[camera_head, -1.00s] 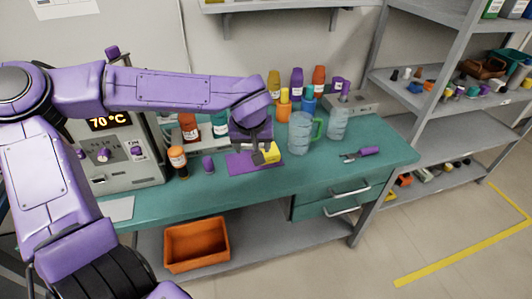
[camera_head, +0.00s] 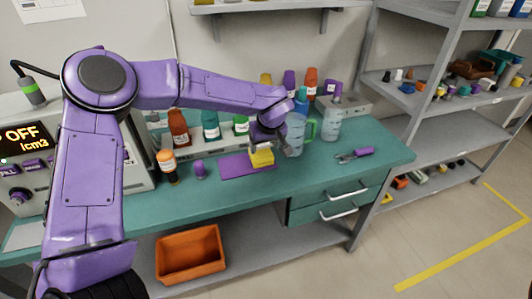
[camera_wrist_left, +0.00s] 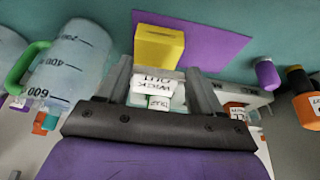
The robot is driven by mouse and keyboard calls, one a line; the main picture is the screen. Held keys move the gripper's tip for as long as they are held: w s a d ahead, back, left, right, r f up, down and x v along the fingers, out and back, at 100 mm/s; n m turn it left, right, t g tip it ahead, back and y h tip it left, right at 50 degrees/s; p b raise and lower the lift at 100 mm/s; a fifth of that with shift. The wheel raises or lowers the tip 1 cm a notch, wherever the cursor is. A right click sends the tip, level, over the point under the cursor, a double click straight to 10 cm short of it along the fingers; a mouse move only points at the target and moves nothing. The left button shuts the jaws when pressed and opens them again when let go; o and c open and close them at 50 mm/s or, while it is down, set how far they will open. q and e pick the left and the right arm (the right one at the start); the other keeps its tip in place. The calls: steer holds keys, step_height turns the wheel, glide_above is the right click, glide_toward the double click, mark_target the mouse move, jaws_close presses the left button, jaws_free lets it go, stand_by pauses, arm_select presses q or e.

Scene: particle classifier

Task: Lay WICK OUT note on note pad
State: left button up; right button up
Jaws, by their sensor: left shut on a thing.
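The WICK OUT note (camera_head: 262,159) is a small yellow block over the right part of the flat purple note pad (camera_head: 236,168) on the green bench. In the left wrist view the yellow block (camera_wrist_left: 160,45) has a white label with upside-down WICK OUT lettering (camera_wrist_left: 157,82) at its near end. My left gripper (camera_head: 265,145) is shut on this block from above; its fingers (camera_wrist_left: 158,75) stand on both sides of it. The purple pad (camera_wrist_left: 215,35) shows behind it. I cannot tell whether the block touches the pad. My right gripper is not in view.
A clear jug with a green handle (camera_head: 296,133) stands close to the right of the gripper. Left of the pad are a purple-capped piece (camera_head: 200,171) and an orange-capped bottle (camera_head: 167,163). Bottles line the back. A purple-handled tool (camera_head: 355,155) lies right.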

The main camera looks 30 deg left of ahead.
mark_target(264, 159)
arm_select(q)
step_height(264, 159, down, 4)
steer(key=shift+w+r, duration=0.15)
steer(key=shift+r, duration=0.05)
steer(key=o, duration=1)
steer(key=shift+f, duration=0.1)
steer(key=v, duration=1.2)
